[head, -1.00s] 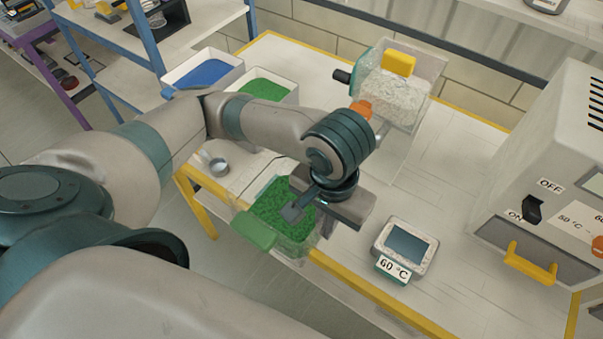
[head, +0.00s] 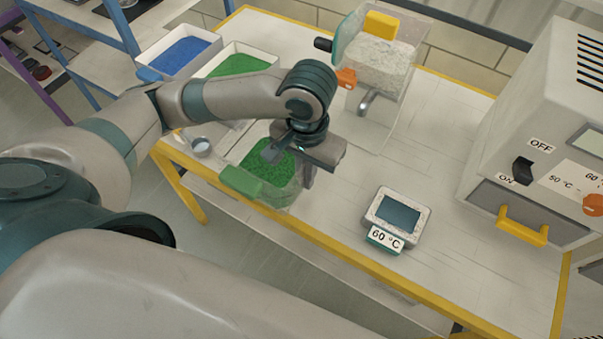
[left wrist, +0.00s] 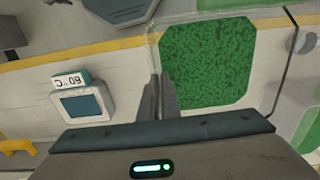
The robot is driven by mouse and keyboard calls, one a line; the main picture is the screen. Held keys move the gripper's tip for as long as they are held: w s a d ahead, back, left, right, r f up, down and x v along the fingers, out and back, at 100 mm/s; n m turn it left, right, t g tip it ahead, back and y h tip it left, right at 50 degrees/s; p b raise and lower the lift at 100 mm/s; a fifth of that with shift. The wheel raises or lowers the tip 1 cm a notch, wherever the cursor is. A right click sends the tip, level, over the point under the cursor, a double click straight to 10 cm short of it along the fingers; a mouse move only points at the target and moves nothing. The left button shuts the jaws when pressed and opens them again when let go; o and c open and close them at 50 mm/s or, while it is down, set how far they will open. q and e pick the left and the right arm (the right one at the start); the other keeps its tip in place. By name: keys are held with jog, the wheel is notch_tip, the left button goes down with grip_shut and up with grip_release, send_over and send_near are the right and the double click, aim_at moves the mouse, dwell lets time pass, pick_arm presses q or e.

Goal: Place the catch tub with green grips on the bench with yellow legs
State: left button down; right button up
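The catch tub (head: 283,197) is clear-walled with a green floor or filling and a green grip on its near-left side. It overlaps the yellow front edge of the yellow-legged bench (head: 330,215); whether it rests on the bench or hangs just above cannot be told. My left gripper (head: 309,180) is at the tub's right side, its fingers pointing down. In the left wrist view the tub's green inside (left wrist: 207,62) lies right of the fingers (left wrist: 152,98), which are close together at the tub's clear wall. My right gripper is not in view.
A display (head: 398,216) marked 60 °C stands right of the tub. Behind are a clear hopper machine (head: 375,75) and a grey oven-like box (head: 535,120). A small metal cup (head: 201,147), a blue-filled bin (head: 180,55) and a green-filled bin (head: 238,64) lie left.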

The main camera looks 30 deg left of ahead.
pick_arm(q)
jog(key=w+a+f, duration=0.2)
jog(key=w, duration=0.1)
jog(key=shift+a, duration=0.1)
jog(key=shift+w+a+f, duration=0.1)
jog(key=shift+w+f, duration=0.1)
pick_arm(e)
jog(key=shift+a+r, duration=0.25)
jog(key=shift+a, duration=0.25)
pick_arm(q)
jog(key=shift+f+p, duration=0.55)
jog(key=shift+f, duration=1.45)
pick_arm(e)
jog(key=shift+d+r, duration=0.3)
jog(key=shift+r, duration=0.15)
pick_arm(q)
jog(key=shift+f, duration=0.1)
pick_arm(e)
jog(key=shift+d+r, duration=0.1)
pick_arm(q)
jog(key=c, duration=2)
grip_release()
